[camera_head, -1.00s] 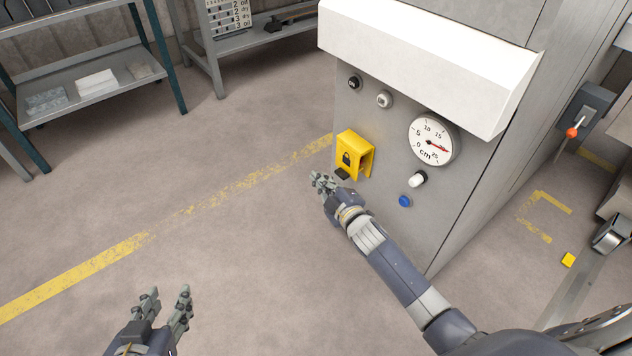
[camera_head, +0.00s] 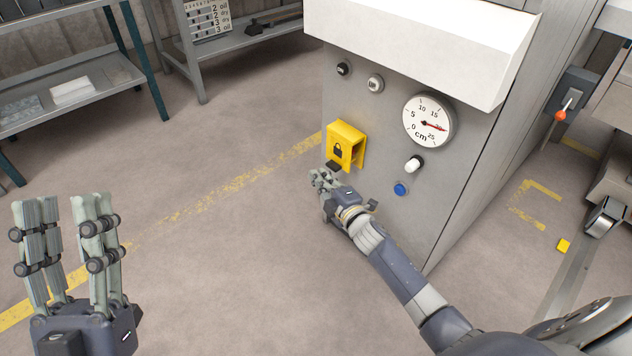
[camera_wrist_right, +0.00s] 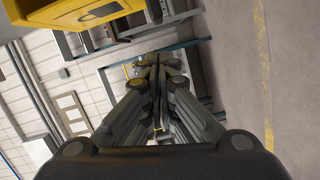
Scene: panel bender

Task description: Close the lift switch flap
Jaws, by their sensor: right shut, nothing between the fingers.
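The yellow lift switch box (camera_head: 341,139) with a padlock mark is on the machine's grey front. Its right side is open and shows a reddish inside; I cannot tell the flap's exact angle. A dark tab (camera_head: 333,165) sticks out under it. My right gripper (camera_head: 319,176) is shut and empty, just below and left of the box, with a small apparent gap. In the right wrist view its fingers (camera_wrist_right: 155,62) are together, and the yellow box (camera_wrist_right: 65,18) shows at top left. My left gripper (camera_head: 64,205) is open and empty over the floor, fingers pointing up.
The machine front (camera_head: 440,165) also carries a cm dial (camera_head: 428,121), a white-tipped knob (camera_head: 413,164), a blue button (camera_head: 400,189) and two upper knobs. A white hood (camera_head: 420,50) overhangs them. Shelves (camera_head: 75,90) stand at the back left. The floor between is clear.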

